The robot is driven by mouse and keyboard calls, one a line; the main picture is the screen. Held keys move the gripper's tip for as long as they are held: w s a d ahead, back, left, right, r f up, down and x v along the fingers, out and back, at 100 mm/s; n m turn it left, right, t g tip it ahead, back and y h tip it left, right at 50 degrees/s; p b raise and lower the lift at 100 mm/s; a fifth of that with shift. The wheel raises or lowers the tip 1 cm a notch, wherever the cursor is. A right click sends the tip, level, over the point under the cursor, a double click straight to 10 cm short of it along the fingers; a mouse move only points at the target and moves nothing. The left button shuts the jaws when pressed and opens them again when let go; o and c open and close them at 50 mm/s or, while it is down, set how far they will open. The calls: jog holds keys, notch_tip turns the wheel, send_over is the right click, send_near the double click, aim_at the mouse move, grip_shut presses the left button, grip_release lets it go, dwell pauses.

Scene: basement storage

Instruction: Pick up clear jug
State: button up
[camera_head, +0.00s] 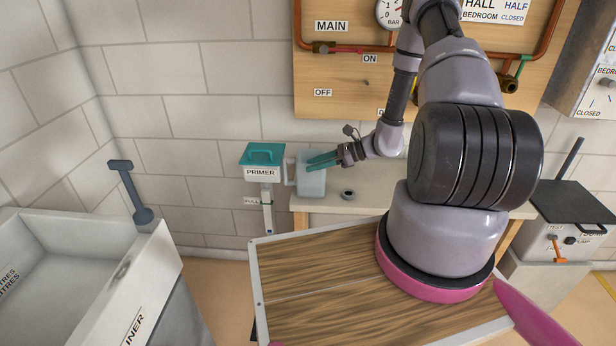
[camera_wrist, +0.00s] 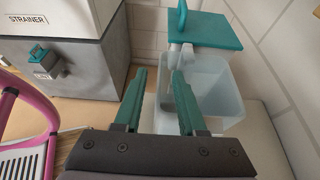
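The clear jug (camera_head: 312,184) is a pale, see-through, open-topped container standing upright on the bench beside the teal-lidded primer box. Its handle shows on its left side in the head view. In the wrist view the jug (camera_wrist: 222,98) lies ahead and to the right. My gripper (camera_head: 322,162) is at the jug's upper part in the head view. In the wrist view my gripper's (camera_wrist: 160,82) teal fingers are apart with a gap between them. The right finger overlaps the jug's near left wall; the left finger is outside it. I cannot tell whether either touches.
The primer box (camera_head: 262,172) is close on the jug's left. A small dark ring (camera_head: 347,194) lies on the bench (camera_head: 375,200) to its right. A white basin (camera_head: 150,265) stands at left. Pipes and a wooden panel (camera_head: 345,85) are on the wall above.

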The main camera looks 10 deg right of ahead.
aim_at(305, 173)
jog(key=shift+x, duration=1.45)
grip_shut()
jog(key=shift+r, duration=0.1)
